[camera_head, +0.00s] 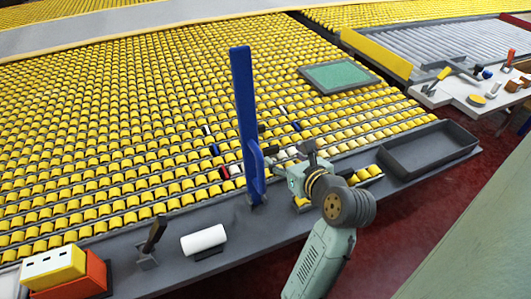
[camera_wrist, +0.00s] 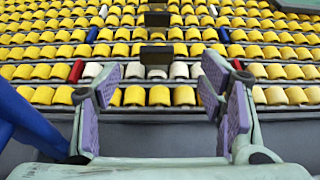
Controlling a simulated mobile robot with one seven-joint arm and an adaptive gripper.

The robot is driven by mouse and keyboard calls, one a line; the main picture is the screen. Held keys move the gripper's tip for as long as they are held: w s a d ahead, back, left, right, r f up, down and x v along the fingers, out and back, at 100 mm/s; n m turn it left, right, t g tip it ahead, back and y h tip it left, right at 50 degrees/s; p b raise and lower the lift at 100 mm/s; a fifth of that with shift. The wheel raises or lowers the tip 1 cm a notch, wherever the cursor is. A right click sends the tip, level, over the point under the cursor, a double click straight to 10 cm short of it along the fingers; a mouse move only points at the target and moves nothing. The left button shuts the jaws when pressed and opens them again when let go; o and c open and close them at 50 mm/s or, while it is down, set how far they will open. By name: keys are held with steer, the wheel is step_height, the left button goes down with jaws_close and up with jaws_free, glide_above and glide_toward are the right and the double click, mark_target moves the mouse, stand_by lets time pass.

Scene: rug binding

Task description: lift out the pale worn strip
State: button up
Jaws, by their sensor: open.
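Several pale, off-white pieces sit among yellow ones in the row ahead of my gripper. One pale piece (camera_wrist: 179,70) shows between my fingers in the wrist view; others (camera_wrist: 92,70) lie to its left. I cannot tell which is the worn strip, or see wear. In the head view, pale pieces (camera_head: 237,170) show beside the blue post, partly hidden by it and my arm. My gripper (camera_wrist: 160,82) is open and empty, its two purple-padded fingers spread wide before the rows. In the head view, my gripper (camera_head: 288,168) is over the near edge of the yellow rows.
A tall blue post (camera_head: 244,110) stands close left of my gripper. Dark upright plates (camera_wrist: 157,55) rise among the rows ahead. An empty dark tray (camera_head: 425,152) lies right, a white roll (camera_head: 204,239) left on the grey ledge. A green panel (camera_head: 340,75) lies farther back.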

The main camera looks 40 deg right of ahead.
mark_target(271, 148)
steer(key=p+x, duration=0.1)
steer(key=x, duration=0.8)
steer(key=shift+w+a+p, duration=0.1)
steer(key=shift+a+p, duration=0.1)
steer(key=shift+p, duration=0.1)
jaws_close()
stand_by(0.5)
